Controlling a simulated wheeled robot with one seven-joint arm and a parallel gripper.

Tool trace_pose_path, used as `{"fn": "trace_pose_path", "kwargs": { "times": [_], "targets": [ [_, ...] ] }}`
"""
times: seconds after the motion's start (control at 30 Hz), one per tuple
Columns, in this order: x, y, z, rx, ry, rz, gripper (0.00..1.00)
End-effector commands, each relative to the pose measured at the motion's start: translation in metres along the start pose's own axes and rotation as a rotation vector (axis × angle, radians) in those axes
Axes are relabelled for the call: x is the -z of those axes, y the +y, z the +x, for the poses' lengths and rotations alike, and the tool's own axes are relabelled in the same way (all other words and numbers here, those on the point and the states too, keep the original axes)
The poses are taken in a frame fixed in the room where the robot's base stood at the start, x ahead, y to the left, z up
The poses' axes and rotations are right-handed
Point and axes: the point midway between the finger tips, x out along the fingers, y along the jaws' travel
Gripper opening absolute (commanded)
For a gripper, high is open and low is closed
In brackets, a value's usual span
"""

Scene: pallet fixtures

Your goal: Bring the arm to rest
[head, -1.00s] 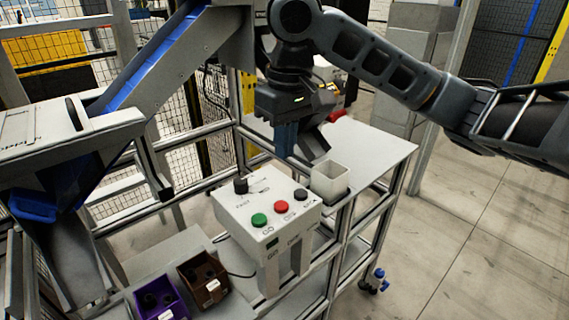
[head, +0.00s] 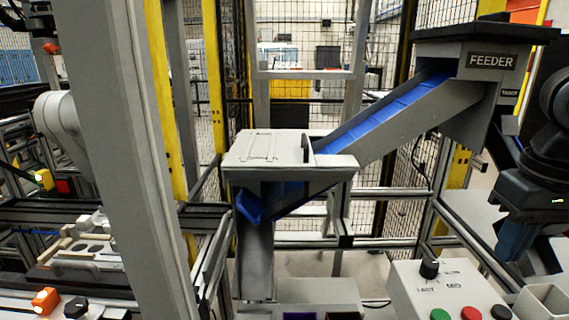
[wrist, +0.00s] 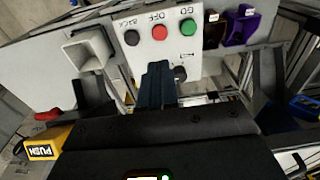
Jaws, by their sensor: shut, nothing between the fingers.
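My gripper (head: 513,240) is at the right edge of the head view, pointing down, with part of my arm cut off by the frame. In the wrist view my gripper (wrist: 157,84) has its blue fingers together, with nothing between them. The fingers appear in front of the white control box (wrist: 160,45), which has black, red and green buttons. The control box (head: 437,282) also shows at the lower right of the head view, to the left of and below my gripper. I cannot tell the exact gap between the fingers and the box.
A white square cup (head: 543,301) stands right of the control box. The feeder (head: 484,75) has a blue chute (head: 385,108) running down to a lidded grey hopper (head: 262,150). A purple bin (wrist: 240,26) and a brown bin (wrist: 213,30) sit beside the box. A grey post (head: 125,140) stands at left.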

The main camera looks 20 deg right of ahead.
Motion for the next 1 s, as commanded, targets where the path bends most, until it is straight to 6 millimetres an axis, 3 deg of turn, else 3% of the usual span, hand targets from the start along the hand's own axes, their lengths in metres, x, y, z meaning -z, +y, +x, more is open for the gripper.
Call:
{"fn": "trace_pose_path", "kwargs": {
  "times": [0.17, 0.4, 0.6, 0.8, 1.0],
  "targets": [
    [0.011, -0.035, 0.006, 0.109, 0.061, -0.038, 0.00],
    [0.038, -0.144, 0.006, 0.472, 0.275, -0.114, 0.00],
    [0.050, -0.217, -0.007, 0.753, 0.455, -0.110, 0.00],
    [0.052, -0.264, -0.017, 0.975, 0.617, -0.038, 0.00],
    [0.046, -0.287, -0.013, 1.114, 0.760, 0.085, 0.00]
  ]
}}
